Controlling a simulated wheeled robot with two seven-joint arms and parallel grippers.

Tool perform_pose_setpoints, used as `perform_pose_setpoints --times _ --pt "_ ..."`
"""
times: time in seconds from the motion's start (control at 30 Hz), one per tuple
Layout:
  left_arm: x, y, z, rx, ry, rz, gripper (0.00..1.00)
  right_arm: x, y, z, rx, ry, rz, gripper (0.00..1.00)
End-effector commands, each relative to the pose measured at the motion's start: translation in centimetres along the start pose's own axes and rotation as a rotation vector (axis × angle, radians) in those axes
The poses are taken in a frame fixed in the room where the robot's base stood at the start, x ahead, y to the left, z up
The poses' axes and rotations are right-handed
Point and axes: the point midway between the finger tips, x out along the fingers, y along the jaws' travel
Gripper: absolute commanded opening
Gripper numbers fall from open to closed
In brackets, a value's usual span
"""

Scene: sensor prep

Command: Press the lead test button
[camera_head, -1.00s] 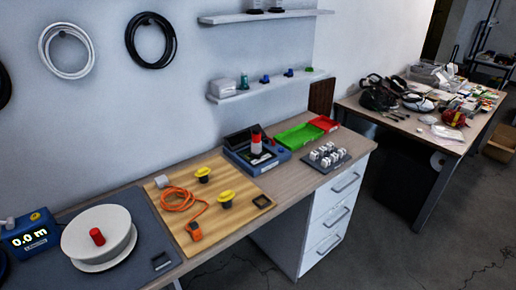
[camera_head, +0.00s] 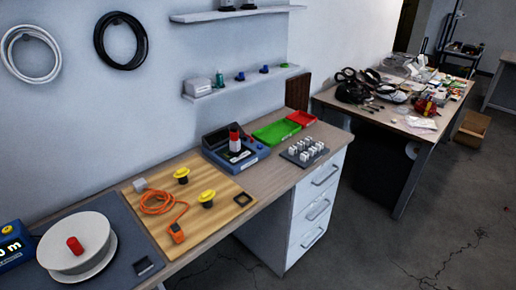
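I cannot tell which part is the lead test button. A blue device (camera_head: 218,155) with a dark raised lid stands at the back of the bench, with a red-and-white upright piece (camera_head: 235,138) on it. A wooden board (camera_head: 204,226) in front carries two yellow-topped black posts (camera_head: 181,175), (camera_head: 206,197). An orange cable (camera_head: 158,201) lies coiled there, with an orange clip-like end (camera_head: 176,233) and a grey block (camera_head: 140,184). A blue meter (camera_head: 12,247) with a yellow knob is cut off at the left edge. Neither gripper is in view.
A white reel (camera_head: 72,240) with a red knob sits on a dark mat (camera_head: 127,244). A green tray (camera_head: 275,132), a red tray (camera_head: 302,118) and a rack of white pieces (camera_head: 304,152) stand at the bench's right. Drawers (camera_head: 317,210) lie below. Floor in front is clear.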

Motion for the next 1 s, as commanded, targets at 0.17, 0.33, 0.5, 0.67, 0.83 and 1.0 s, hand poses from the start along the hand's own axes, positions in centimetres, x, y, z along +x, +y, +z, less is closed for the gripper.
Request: perform_pose_setpoints --times 0.17,0.33,0.5,0.67,0.83,1.0 --pt "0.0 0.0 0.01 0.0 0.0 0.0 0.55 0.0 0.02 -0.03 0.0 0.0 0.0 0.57" --pt "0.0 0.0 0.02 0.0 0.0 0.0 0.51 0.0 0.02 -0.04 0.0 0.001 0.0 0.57" --pt "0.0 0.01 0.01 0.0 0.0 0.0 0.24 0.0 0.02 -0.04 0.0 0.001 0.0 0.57" --pt "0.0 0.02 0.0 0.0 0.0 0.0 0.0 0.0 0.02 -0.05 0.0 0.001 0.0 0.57" --pt "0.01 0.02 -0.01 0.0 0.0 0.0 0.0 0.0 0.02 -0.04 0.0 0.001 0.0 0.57" --pt "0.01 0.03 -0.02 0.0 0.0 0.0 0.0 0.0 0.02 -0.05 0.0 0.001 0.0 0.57"
